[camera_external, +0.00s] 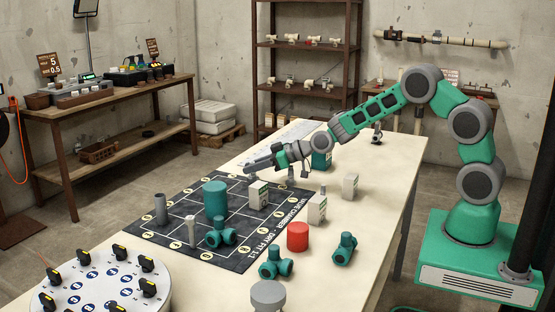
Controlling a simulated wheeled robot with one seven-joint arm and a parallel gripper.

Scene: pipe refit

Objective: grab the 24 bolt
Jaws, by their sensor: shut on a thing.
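My gripper (264,163) is over the far part of the dark marked mat (172,243), pointing left. It is shut on what seems to be a grey bolt; the bolt is too small and too much covered by the fingers to make out, and no number on it can be read. A grey upright cylinder (160,208) and a pale headed bolt (190,231) stand on the mat's left part. A small grey upright piece (291,173) shows just beneath my wrist.
A teal cylinder (216,198), a teal pipe fitting (220,235) and a white box (258,196) are on the mat. A red cylinder (297,236), more white boxes (317,209) and teal fittings (276,264) stand nearby. A round white dial plate (100,287) is at front left.

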